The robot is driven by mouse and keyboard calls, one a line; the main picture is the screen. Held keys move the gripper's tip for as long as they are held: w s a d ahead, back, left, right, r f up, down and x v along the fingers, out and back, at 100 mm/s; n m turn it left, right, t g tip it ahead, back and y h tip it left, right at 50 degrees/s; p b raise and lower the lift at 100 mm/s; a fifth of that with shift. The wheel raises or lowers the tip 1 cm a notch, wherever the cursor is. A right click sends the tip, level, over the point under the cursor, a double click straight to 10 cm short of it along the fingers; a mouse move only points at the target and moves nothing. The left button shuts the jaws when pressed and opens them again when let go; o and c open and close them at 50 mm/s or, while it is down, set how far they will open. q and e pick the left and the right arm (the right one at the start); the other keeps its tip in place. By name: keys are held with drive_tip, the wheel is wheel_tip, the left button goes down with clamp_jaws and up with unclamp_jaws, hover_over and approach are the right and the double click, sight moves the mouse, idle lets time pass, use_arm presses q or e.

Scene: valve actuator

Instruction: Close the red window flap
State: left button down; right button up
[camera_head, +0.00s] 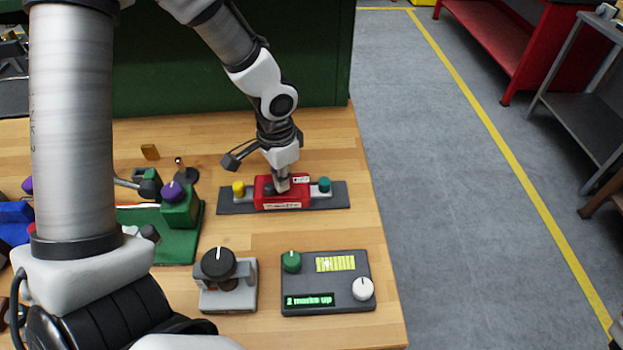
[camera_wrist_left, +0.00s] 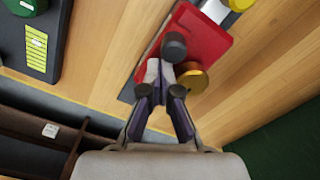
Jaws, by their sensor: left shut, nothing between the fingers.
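The red block (camera_head: 268,190) with white labels sits on a dark grey base strip (camera_head: 339,196), between a yellow knob (camera_head: 238,188) and a teal knob (camera_head: 324,184). In the left wrist view the red part (camera_wrist_left: 205,40) shows with a dark grey knob (camera_wrist_left: 174,46) on it. I cannot make out the flap's hinge or how far it stands open. My left gripper (camera_head: 282,184) is shut and empty, its tips at the red block; it also shows in the left wrist view (camera_wrist_left: 163,90). I cannot tell whether they touch it. My right gripper is out of view.
A dark panel (camera_head: 325,285) with green and white knobs lies in front. A black round knob (camera_head: 218,263) on a grey stand is left of it. A green device (camera_head: 181,210) with a purple knob stands further left. The table's right edge is near the strip.

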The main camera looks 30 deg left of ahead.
use_arm(q)
wheel_tip(320, 180, up, 2)
drive_tip(key=shift+r+p, duration=0.1)
drive_tip(key=shift+p, duration=0.75)
drive_tip(key=shift+s+a+r+p, duration=0.1)
drive_tip(key=shift+s+r+p, duration=0.1)
drive_tip(key=shift+r+p, duration=0.3)
drive_tip(key=shift+s+r+p, duration=0.15)
drive_tip(key=shift+r+p, duration=0.2)
drive_tip(key=shift+r, duration=0.15)
drive_tip(key=shift+w+r+p, duration=0.25)
drive_tip(key=shift+r+p, duration=0.55)
drive_tip(key=shift+r, duration=0.05)
drive_tip(key=shift+s+r+p, duration=0.1)
drive_tip(key=shift+r+p, duration=0.4)
drive_tip(key=shift+r, duration=0.1)
